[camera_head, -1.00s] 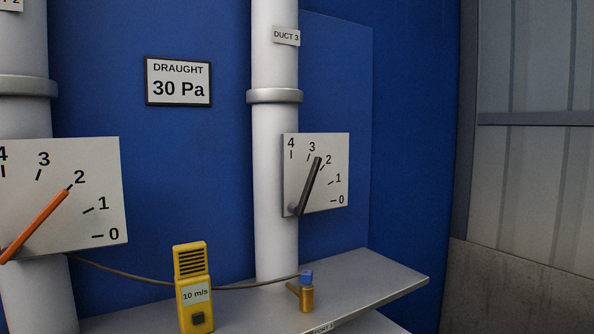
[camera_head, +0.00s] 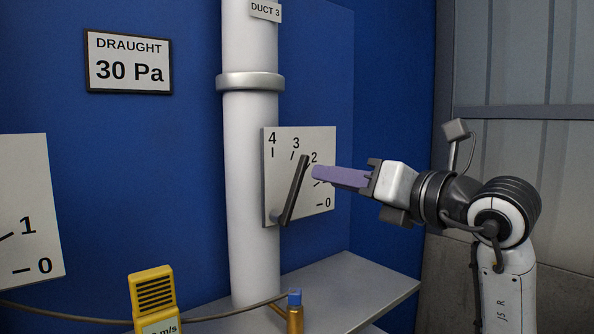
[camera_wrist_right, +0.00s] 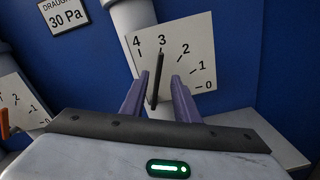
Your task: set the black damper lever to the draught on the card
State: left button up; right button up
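The black damper lever (camera_head: 296,190) stands on a white scale plate (camera_head: 274,180) numbered 0 to 4, on the duct marked DUCT 3. Its tip lies between the 3 and 2 marks in the head view; in the wrist view the lever (camera_wrist_right: 158,75) points close to 3. The card (camera_head: 129,62) reads DRAUGHT 30 Pa. My right gripper (camera_head: 318,173) is in front of the plate, just right of the lever. The wrist view shows its purple fingers (camera_wrist_right: 159,88) apart, the lever appearing between them; contact cannot be told. My left gripper is out of view.
A white duct pipe (camera_head: 252,200) runs behind the plate. A grey shelf (camera_head: 365,285) lies below, with a brass fitting with a blue top (camera_head: 295,312) and a yellow m/s meter (camera_head: 153,295). Another scale plate (camera_head: 25,170) is at the left edge.

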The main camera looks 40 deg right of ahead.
aim_at(303, 173)
jog(key=w, duration=0.3)
jog(key=w+p, duration=0.1)
jog(key=w, duration=0.2)
jog(key=w+a+p, duration=0.1)
jog(key=w, duration=0.2)
jog(key=shift+w, duration=0.1)
jog(key=shift+c, duration=0.4)
grip_shut()
jog(key=shift+f, duration=0.1)
